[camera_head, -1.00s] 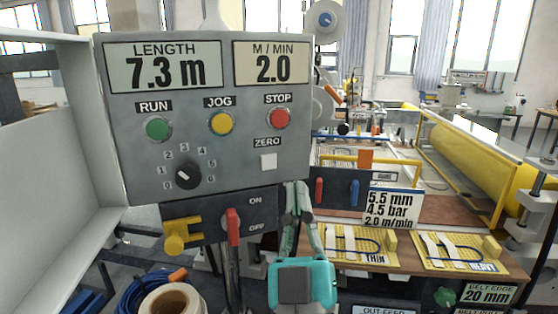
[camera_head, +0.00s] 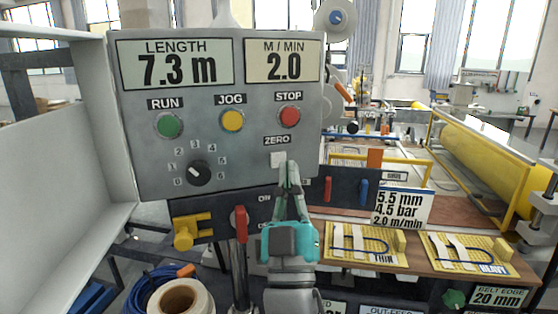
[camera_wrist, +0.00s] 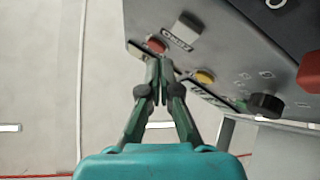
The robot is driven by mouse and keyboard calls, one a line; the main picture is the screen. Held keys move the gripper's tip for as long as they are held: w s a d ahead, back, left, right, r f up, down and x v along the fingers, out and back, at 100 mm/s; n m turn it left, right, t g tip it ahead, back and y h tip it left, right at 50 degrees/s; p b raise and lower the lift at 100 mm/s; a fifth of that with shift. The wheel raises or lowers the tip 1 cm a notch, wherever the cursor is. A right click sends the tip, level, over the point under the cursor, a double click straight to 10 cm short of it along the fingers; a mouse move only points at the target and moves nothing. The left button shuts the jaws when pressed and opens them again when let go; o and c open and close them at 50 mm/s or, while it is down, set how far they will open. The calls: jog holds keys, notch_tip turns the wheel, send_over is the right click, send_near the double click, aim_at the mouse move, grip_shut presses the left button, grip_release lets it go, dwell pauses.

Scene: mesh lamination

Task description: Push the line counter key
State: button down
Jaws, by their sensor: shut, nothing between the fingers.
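The grey control panel (camera_head: 225,195) has a pale square key (camera_head: 278,158) under its ZERO label. The LENGTH display (camera_head: 175,65) reads 7.3 m. My teal and green gripper (camera_head: 289,166) is shut and empty. In the head view its fingertips are just below and right of the key and overlap its lower right corner; I cannot tell if they touch. In the wrist view the key (camera_wrist: 188,24) stands out from the panel, and the closed fingertips (camera_wrist: 158,64) appear below and left of it, near the red button.
A red STOP button (camera_head: 289,116), yellow JOG button (camera_head: 232,120) and green RUN button (camera_head: 169,125) sit above the key. A black dial (camera_head: 199,173) is to the left. A red lever (camera_head: 240,223) and yellow handle (camera_head: 188,232) are below. Open floor shows in the wrist view.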

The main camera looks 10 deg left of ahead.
jog(key=shift+w+a, duration=0.25)
jog(key=shift+w, duration=0.2)
jog(key=shift+w+a, duration=0.2)
jog(key=shift+w, duration=0.25)
jog(key=shift+w+a, duration=0.1)
dwell(0.8)
jog(key=shift+w+a, duration=0.1)
jog(key=shift+w, duration=0.15)
jog(key=shift+w+a, duration=0.2)
jog(key=shift+w, duration=0.15)
dwell(0.8)
jog(key=shift+s+d, duration=0.1)
jog(key=shift+s, duration=0.05)
jog(key=shift+s+d, duration=0.3)
jog(key=shift+s, duration=0.25)
jog(key=shift+s+d, duration=0.4)
jog(key=shift+s, duration=0.35)
jog(key=shift+s+d, duration=0.35)
jog(key=shift+s, duration=0.4)
jog(key=shift+s+d, duration=0.4)
jog(key=shift+s, duration=0.35)
